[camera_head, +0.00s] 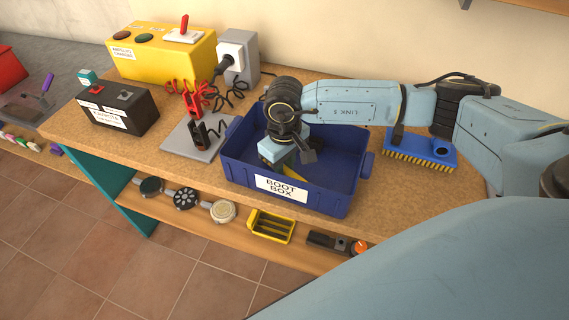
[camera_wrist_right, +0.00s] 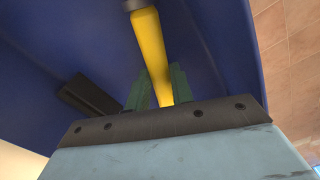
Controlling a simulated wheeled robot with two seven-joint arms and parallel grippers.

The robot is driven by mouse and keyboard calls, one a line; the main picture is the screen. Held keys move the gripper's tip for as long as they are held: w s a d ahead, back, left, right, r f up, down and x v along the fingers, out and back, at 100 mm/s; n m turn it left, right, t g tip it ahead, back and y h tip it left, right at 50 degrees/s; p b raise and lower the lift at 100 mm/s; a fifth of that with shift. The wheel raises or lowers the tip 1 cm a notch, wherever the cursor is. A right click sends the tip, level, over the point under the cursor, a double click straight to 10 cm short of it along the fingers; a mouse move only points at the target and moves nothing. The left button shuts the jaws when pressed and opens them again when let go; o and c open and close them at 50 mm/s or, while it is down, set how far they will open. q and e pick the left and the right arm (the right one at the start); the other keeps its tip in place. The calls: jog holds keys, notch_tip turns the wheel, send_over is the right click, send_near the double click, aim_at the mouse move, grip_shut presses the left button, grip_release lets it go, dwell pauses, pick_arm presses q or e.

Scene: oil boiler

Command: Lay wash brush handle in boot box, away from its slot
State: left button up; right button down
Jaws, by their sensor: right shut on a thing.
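The blue boot box (camera_head: 243,178) stands on the workbench with its label facing front. My right gripper (camera_head: 281,168) reaches down inside it from above. In the right wrist view, the gripper's green fingers (camera_wrist_right: 158,88) are shut on the yellow handle (camera_wrist_right: 151,42), which has a grey end. Blue box walls surround it. Whether the handle touches the box floor cannot be told. My left gripper is not in view.
A blue brush head (camera_head: 420,148) with yellow bristles and a round socket lies right of the box. A grey plate (camera_head: 187,139) with a black clamp stands left. A black box (camera_head: 118,109) and yellow charger (camera_head: 160,57) stand farther left. A lower shelf (camera_head: 185,222) holds several parts.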

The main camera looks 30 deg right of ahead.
jog(key=shift+f, duration=0.15)
jog(key=c, duration=1.2)
grip_release()
notch_tip(320, 180, up, 12)
jog(key=shift+r, duration=0.2)
